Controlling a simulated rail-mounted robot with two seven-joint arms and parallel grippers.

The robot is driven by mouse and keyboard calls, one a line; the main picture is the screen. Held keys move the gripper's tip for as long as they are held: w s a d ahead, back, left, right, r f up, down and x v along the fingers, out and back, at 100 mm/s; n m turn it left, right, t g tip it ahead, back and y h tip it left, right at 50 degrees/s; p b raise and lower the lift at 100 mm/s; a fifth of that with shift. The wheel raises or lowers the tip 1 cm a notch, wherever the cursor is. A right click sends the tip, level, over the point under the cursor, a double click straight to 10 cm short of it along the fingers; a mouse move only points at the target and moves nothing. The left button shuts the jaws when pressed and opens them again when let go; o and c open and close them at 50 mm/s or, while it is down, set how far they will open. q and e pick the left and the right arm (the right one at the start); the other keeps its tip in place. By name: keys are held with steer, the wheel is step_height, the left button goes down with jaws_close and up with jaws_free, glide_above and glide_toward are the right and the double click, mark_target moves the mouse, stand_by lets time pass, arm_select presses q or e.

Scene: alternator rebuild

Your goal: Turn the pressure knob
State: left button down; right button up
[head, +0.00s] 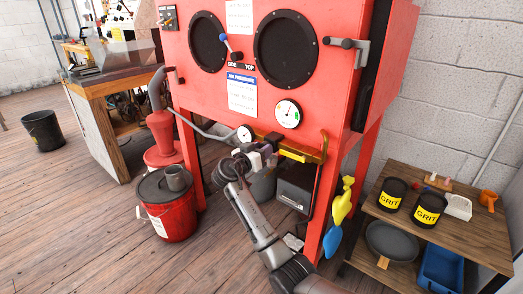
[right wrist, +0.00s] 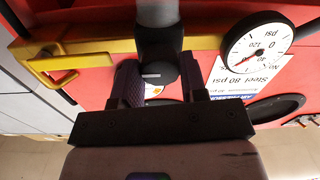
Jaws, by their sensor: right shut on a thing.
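The red blast cabinet (head: 232,88) stands in the middle of the head view. In the right wrist view the black pressure knob (right wrist: 158,58) sits at the end of a grey cylinder, between my right gripper's fingers (right wrist: 157,88). My right gripper (head: 262,150) is shut on it, below the cabinet front, and hides it in the head view. A small pressure gauge (head: 244,133) is beside the gripper. It also shows upside down in the right wrist view (right wrist: 257,52), with a red needle; its exact reading is unclear. My left gripper is not in view.
A yellow handle bar (head: 300,154) runs close to my right gripper. A larger dial (head: 288,113) and a pressure sheet (head: 242,94) are above. A red bucket (head: 170,215) stands left; a wooden shelf (head: 470,232) with grit tins (head: 430,208) stands right.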

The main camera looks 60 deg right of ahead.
steer(key=c, duration=0.3)
steer(key=n+p, duration=0.3)
steer(key=p, duration=0.2)
steer(key=r+n+p, duration=0.1)
steer(key=n+p, duration=0.2)
steer(key=p, duration=0.3)
steer(key=shift+n, duration=0.3)
steer(key=shift+f+n+p, duration=0.2)
steer(key=shift+n+p, duration=2.5)
steer(key=shift+p, duration=0.35)
steer(key=shift+f+n+p, duration=0.2)
steer(key=shift+n+p, duration=2.5)
steer(key=shift+p, duration=0.3)
steer(key=shift+f, duration=0.1)
